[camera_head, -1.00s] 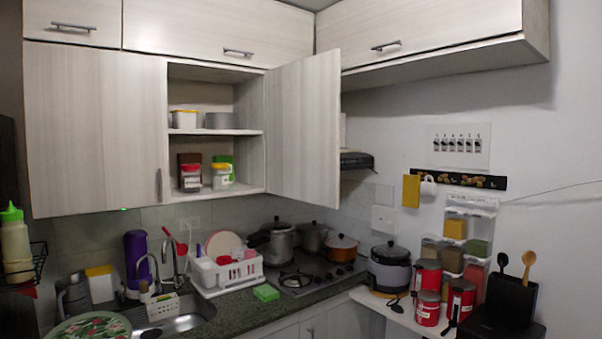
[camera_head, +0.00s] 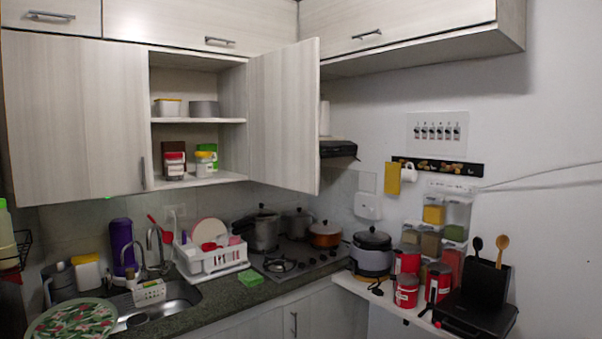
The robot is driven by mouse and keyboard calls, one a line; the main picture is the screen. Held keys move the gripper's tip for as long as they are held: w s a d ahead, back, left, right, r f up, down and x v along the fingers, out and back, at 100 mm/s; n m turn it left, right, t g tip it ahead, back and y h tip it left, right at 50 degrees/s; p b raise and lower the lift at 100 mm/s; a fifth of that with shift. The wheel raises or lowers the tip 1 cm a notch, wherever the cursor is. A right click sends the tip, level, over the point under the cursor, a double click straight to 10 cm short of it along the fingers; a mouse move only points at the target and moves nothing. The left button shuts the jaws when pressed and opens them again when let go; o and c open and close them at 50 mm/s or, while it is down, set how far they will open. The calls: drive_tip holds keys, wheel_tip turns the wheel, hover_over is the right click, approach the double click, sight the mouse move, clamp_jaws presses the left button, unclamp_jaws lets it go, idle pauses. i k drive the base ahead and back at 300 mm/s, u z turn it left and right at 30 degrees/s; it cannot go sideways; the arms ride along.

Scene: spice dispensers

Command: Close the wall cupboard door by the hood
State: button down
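The wall cupboard door (camera_head: 284,120) by the hood is pale wood-grain and stands open, swung out from the right side of its cupboard. The open cupboard (camera_head: 198,121) shows two shelf levels holding small containers and jars. The dark range hood (camera_head: 338,149) sits just right of the door and is partly hidden behind it. No handle shows on the open door's visible face. The neighbouring door (camera_head: 75,118) on the left is shut. My gripper is not in view.
Below are a counter (camera_head: 225,297) with a sink, a white dish rack (camera_head: 212,258), a hob (camera_head: 285,262) with several pots, and red canisters (camera_head: 407,290). Upper cabinets (camera_head: 200,25) run above the door. The space before the open door looks clear.

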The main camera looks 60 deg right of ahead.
sight(284, 113)
drive_tip(key=u, duration=0.35)
drive_tip(key=k, duration=1.4)
drive_tip(key=z, duration=0.9)
drive_tip(key=i, duration=1)
